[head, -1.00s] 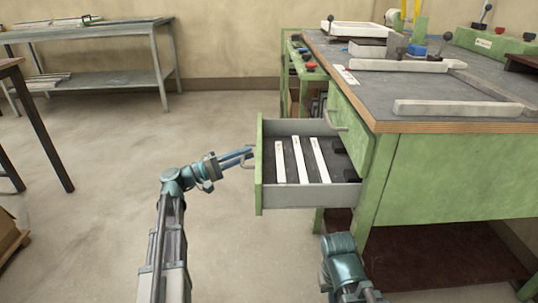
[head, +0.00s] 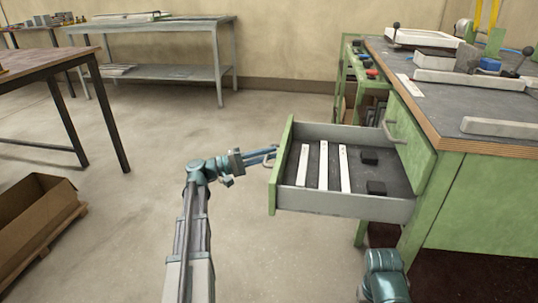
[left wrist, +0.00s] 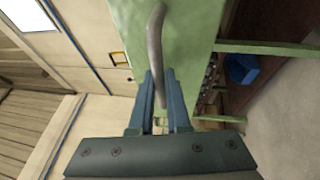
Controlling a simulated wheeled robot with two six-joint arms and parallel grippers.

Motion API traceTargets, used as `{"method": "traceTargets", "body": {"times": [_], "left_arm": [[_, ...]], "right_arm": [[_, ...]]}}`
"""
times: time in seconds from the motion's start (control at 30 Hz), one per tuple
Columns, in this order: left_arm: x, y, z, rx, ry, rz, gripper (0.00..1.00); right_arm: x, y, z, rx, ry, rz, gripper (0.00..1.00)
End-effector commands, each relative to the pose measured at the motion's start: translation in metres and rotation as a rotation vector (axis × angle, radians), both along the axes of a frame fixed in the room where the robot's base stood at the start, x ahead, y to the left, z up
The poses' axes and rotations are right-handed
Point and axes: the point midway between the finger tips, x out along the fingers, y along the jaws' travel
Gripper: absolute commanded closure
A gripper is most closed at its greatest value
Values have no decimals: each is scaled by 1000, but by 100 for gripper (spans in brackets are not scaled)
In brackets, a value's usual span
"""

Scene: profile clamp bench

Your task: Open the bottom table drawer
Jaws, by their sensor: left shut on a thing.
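The bottom drawer (head: 345,203) of the green bench is pulled far out to the left, its inside in plain view. Its green front panel (head: 283,168) carries a bar handle (head: 267,161). My left gripper (head: 272,154) is shut on that handle. In the left wrist view the grey curved handle (left wrist: 155,40) runs down between the fingers (left wrist: 159,85). My right gripper is out of view; only part of my right arm shows at the bottom right.
Several pale strips (head: 323,165) and dark blocks (head: 376,187) lie in the drawer. The upper drawer (head: 410,138) is shut. Profiles and clamps rest on the bench top (head: 450,105). A cardboard box (head: 35,225) stands left. The floor left of the drawer is clear.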

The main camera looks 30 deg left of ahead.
Motion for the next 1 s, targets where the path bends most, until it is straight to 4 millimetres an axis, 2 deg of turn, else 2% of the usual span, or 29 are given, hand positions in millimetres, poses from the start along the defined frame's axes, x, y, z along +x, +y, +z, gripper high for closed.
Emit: {"method": "traceTargets", "body": {"times": [0.03, 0.07, 0.2, 0.57, 0.67, 1.0], "left_arm": [[-1, 0, -1, 2, 2, -1, 100], [-1, 0, -1, 2, 1, -2, 80], [0, 0, -1, 2, 1, -1, 55], [-3, 4, -1, 1, -1, 1, 55], [-10, 14, -4, 0, 0, 3, 55], [-54, 71, -17, 0, 0, 4, 55]], "right_arm": [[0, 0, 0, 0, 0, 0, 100], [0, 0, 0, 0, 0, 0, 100], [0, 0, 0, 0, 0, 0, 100], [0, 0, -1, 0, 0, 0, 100], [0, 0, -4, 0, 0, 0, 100], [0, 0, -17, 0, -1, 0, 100]]}}
